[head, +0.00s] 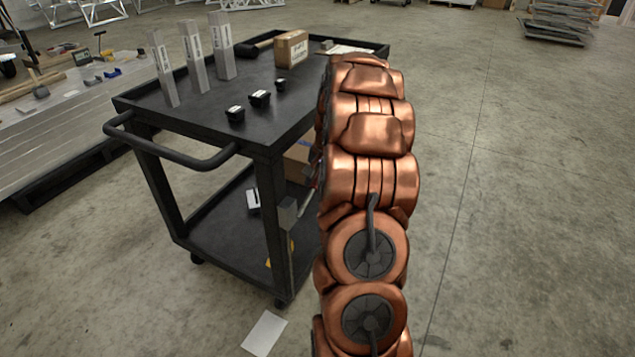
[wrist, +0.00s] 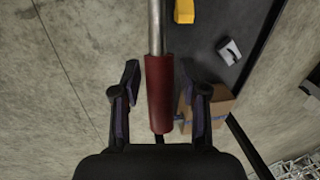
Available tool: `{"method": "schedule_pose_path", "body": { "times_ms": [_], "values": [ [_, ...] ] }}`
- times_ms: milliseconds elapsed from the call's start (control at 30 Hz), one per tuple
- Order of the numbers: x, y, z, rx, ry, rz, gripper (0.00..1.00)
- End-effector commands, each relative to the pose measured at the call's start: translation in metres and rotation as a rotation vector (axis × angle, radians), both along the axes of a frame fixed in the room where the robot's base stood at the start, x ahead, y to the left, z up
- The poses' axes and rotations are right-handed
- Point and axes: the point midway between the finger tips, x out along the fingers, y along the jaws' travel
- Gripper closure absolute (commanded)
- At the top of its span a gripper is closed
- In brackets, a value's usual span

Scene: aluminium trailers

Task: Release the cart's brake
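The black cart (head: 205,240) stands in the head view, with a push handle (head: 165,150) at its near left end. In the wrist view a lever with a red grip (wrist: 159,95) on a metal rod (wrist: 155,28) runs down the middle. My gripper (wrist: 160,75) is open, with one dark finger on each side of the red grip and visible gaps between. In the head view my copper arm hides the gripper and the red grip. A grey box (head: 287,215) sits on the cart's near corner post.
The cart top holds metal profiles (head: 194,60), small black blocks (head: 260,98) and a cardboard box (head: 291,48). Another cardboard box (wrist: 212,105) is close to my right finger.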

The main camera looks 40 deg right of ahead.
Motion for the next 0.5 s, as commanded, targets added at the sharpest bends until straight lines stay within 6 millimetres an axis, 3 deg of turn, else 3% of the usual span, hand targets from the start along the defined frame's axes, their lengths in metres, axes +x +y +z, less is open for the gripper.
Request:
{"method": "schedule_pose_path", "body": {
  "times_ms": [33, 367, 500],
  "values": [
    [0.0000, 0.0000, 0.0000, 0.000, 0.000, 0.000, 0.65],
    [-0.0001, 0.0002, -0.0001, 0.001, 0.000, 0.000, 0.99],
    [-0.0003, 0.0002, -0.0001, 0.001, 0.000, 0.000, 1.00]
  ]
}}
